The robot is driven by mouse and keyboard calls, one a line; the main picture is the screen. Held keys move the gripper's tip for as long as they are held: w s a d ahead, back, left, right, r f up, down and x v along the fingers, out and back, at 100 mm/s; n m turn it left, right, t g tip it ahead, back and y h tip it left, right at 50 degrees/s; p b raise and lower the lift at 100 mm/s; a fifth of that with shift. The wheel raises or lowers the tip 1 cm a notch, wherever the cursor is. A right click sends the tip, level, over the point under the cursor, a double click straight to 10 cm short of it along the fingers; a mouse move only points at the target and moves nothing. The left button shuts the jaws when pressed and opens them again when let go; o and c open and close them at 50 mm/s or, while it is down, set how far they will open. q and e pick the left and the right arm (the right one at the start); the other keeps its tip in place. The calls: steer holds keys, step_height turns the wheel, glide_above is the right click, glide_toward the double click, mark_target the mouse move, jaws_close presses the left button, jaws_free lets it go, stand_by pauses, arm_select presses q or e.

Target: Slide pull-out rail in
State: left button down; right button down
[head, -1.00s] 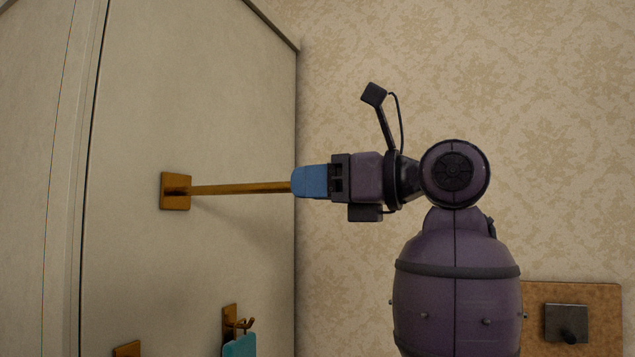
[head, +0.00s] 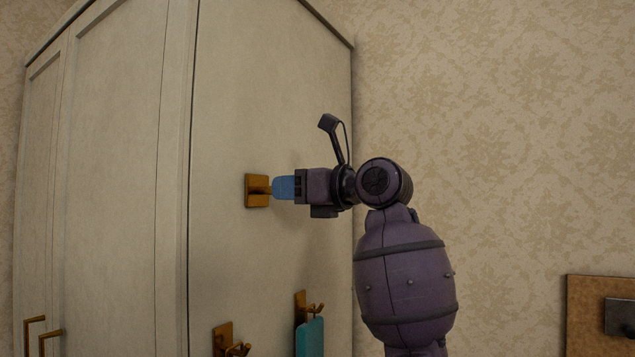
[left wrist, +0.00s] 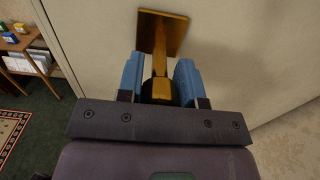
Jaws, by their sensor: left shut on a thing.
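The pull-out rail is a brass rod on a square brass mounting plate (head: 257,190) fixed to the side panel of the cream wardrobe (head: 270,100). In the head view only a short bit of rod shows between the plate and my left gripper (head: 283,188). The left wrist view shows the rod (left wrist: 160,65) running from the plate in between the blue fingers. My left gripper is shut on the rod's end, close to the plate. My right gripper is not in view.
Brass hooks (head: 233,345) sit lower on the same panel, with a teal cloth (head: 310,337) hanging from one. A brown board with a dark fitting (head: 620,316) is on the wall at right. A wooden shelf (left wrist: 27,45) stands beyond the panel in the wrist view.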

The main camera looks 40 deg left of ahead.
arm_select(q)
steer(key=shift+x, duration=0.8)
steer(key=c, duration=0.8)
jaws_free()
steer(key=shift+d, duration=0.1)
